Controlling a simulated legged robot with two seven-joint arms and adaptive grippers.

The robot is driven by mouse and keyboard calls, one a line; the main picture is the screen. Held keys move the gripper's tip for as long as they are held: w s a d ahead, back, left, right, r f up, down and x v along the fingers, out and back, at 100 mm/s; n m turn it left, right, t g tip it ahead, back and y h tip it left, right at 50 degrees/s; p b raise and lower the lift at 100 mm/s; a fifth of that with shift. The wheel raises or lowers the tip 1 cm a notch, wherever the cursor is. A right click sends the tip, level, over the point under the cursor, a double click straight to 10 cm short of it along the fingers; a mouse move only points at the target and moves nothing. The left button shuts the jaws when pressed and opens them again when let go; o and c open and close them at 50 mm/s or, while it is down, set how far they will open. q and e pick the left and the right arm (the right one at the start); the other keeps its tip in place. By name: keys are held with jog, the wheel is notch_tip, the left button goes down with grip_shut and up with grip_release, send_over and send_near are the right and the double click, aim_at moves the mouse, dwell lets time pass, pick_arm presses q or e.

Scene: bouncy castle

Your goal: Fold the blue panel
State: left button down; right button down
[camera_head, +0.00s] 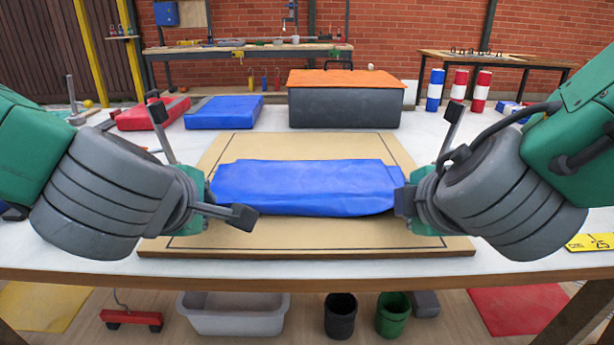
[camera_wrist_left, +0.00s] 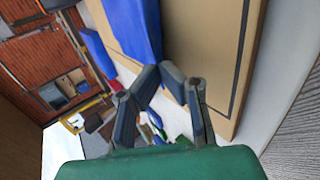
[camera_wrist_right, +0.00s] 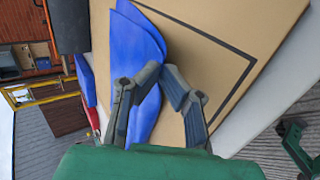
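The blue panel (camera_head: 305,185) lies as a long, wide strip across the tan board (camera_head: 300,238). Its near edge looks rounded, and at its right end two blue layers (camera_wrist_right: 140,35) show in the right wrist view, one over the other. My left gripper (camera_head: 200,163) is at the panel's left end with its fingers spread, one raised and one low near the front left corner. The panel also shows beyond its fingers in the left wrist view (camera_wrist_left: 133,25). My right gripper (camera_head: 429,156) is open at the right end, its lower finger beside the panel's edge. Any contact is unclear.
A grey box with an orange top (camera_head: 345,105) stands behind the board. A blue pad (camera_head: 224,112) and a red pad (camera_head: 152,114) lie at the back left. Striped cylinders (camera_head: 458,86) stand at the back right. Bare board lies in front of the panel.

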pick_arm(q)
jog(key=shift+s+f, duration=0.15)
pick_arm(e)
jog(key=shift+s+a+f, duration=0.1)
pick_arm(q)
jog(key=c, duration=1.4)
grip_release()
jog(key=shift+c, duration=0.2)
pick_arm(e)
jog(key=c, duration=1.4)
grip_release()
jog(key=shift+c, duration=0.2)
